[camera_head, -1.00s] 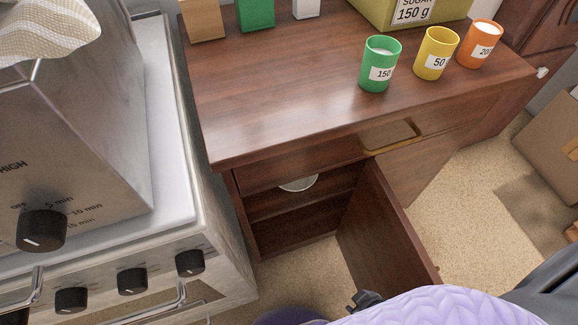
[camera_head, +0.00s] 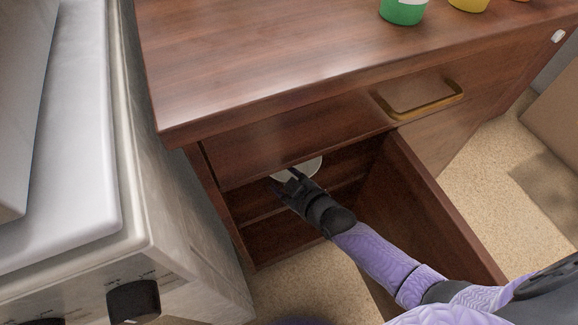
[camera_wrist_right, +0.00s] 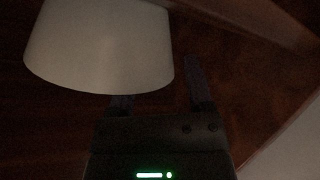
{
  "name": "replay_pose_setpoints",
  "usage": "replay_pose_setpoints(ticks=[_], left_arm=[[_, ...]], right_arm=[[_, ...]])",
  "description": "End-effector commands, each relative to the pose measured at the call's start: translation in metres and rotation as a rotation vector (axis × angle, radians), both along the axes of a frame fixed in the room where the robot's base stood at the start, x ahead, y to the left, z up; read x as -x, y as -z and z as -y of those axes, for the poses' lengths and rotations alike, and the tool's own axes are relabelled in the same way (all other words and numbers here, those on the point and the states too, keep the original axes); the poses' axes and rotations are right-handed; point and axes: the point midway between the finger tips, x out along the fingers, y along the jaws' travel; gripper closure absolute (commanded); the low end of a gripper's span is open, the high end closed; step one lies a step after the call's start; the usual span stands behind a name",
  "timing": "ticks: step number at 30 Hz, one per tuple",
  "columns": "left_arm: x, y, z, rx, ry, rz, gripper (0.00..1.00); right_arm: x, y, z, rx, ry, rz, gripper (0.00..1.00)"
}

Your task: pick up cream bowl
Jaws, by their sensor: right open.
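The cream bowl (camera_head: 308,167) sits on the upper shelf inside the open cabinet, partly hidden by the cabinet top and my gripper. In the right wrist view the bowl (camera_wrist_right: 100,50) is large, pale and dim, at the upper left. My right gripper (camera_head: 284,180) reaches into the cabinet opening at the near edge of the bowl. Its fingers (camera_wrist_right: 158,90) are open, with one finger partly hidden behind or under the bowl and the other to the right of it. I cannot tell whether they touch it. My left gripper is not in view.
The open cabinet door (camera_head: 420,205) stands to the right of my right arm. The drawer with a brass handle (camera_head: 420,101) is at the upper right. A stove (camera_head: 150,190) stands close on the left. A green cup (camera_head: 404,10) is on the dresser top.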

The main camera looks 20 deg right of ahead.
Motion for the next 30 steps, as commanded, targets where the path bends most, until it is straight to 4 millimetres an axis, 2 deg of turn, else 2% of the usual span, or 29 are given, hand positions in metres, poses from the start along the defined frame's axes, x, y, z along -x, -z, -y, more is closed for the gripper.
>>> replay_pose_setpoints(ticks=[1,9,18,30], left_arm=[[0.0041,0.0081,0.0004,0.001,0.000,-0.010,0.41],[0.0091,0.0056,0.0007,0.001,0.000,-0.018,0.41],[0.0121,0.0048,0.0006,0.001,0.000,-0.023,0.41],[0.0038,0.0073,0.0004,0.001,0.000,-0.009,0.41]], right_arm=[[-0.0060,0.0092,-0.0017,-0.001,0.001,-0.005,0.35],[-0.0124,0.0046,-0.0035,-0.002,0.000,-0.002,0.35],[-0.0117,0.0053,-0.0033,-0.001,0.001,-0.004,0.98],[-0.0115,0.0058,-0.0032,-0.001,0.001,-0.005,1.00]])
